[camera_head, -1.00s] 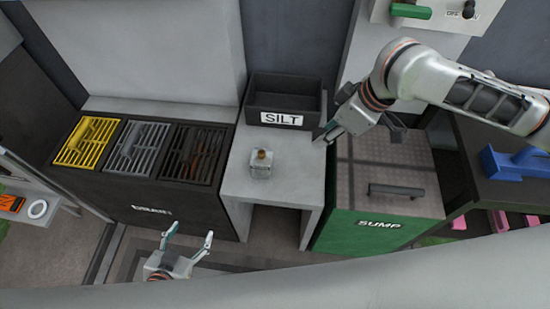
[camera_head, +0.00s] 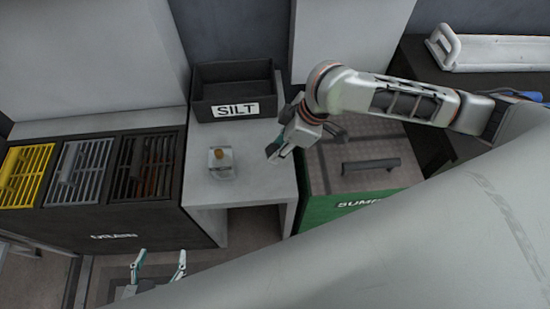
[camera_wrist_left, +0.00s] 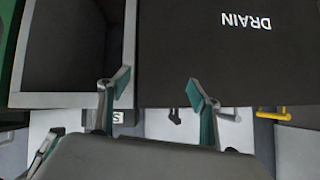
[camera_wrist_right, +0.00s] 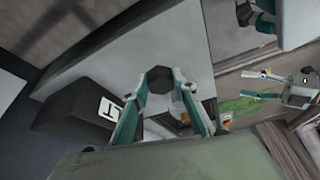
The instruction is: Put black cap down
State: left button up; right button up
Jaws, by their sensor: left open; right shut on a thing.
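The black cap (camera_wrist_right: 160,79) shows as a dark many-sided piece between the fingertips of my right gripper (camera_wrist_right: 159,82) in the right wrist view. That gripper is shut on it. In the head view my right gripper (camera_head: 276,150) hangs by the right edge of the pale bench (camera_head: 245,180), right of a small clear jar (camera_head: 222,171) with an orange-brown top. The cap is too small to make out there. The jar is partly hidden behind a finger in the right wrist view. My left gripper (camera_head: 158,262) is open and empty, low in front of the drain unit.
A black SILT bin (camera_head: 235,92) stands at the back of the bench. The drain unit (camera_head: 110,225) with yellow, grey and rusty grates is at left. The green SUMP box (camera_head: 345,205) with a handled lid (camera_head: 371,166) is at right. Bare bench surrounds the jar.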

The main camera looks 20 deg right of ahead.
aim_at(273, 166)
jog(key=shift+f, duration=0.95)
jog(key=shift+f+b, duration=0.3)
notch_tip(273, 166, down, 4)
jog(key=shift+f+b, duration=0.15)
jog(key=shift+b, duration=0.8)
pick_arm(q)
jog(key=shift+w+d+r, duration=0.4)
jog(key=shift+w+d, duration=0.1)
jog(key=shift+d, duration=0.15)
pick_arm(e)
jog(key=o, duration=1.2)
pick_arm(q)
jog(key=shift+a+f, duration=0.1)
jog(key=shift+f, duration=0.1)
pick_arm(e)
jog(key=shift+o, duration=0.2)
pick_arm(q)
jog(key=shift+s, duration=0.1)
